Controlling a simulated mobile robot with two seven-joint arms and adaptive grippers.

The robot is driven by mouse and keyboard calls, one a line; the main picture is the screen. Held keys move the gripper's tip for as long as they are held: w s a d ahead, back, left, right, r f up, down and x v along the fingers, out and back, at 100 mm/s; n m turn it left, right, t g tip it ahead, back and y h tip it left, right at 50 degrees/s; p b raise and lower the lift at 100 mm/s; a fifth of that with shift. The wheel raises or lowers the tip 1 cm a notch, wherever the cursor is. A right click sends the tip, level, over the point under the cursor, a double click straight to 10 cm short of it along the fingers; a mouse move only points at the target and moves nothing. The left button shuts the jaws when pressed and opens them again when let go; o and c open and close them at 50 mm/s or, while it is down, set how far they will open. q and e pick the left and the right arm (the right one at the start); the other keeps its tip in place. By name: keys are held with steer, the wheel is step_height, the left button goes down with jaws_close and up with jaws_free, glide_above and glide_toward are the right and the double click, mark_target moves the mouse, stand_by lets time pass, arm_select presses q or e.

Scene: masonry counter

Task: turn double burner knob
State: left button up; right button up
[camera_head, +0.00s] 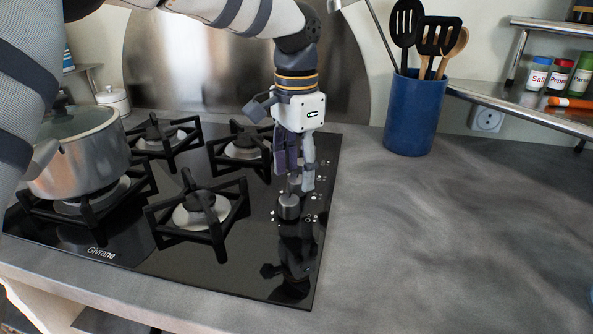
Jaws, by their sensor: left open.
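The black glass hob (158,252) has a column of controls along its right side. A grey metal knob (289,207) stands upright there. Another grey knob-like piece shows just behind it, partly hidden by the fingers. My left gripper (297,184) points down over this column, with its fingers apart and their tips close above the glass, just behind the front knob. I cannot tell whether a finger touches a knob. The gripper's reflection shows in the glass. My right gripper is not in view.
A lidded steel pot (82,160) sits on the front left burner. Several black grates cover the other burners. A blue utensil holder (414,112) stands at the back right. A shelf with spice jars (538,74) is farther right. The grey counter (450,240) right of the hob is clear.

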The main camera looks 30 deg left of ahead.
arm_select(q)
steer(key=shift+f, duration=0.55)
jaws_close()
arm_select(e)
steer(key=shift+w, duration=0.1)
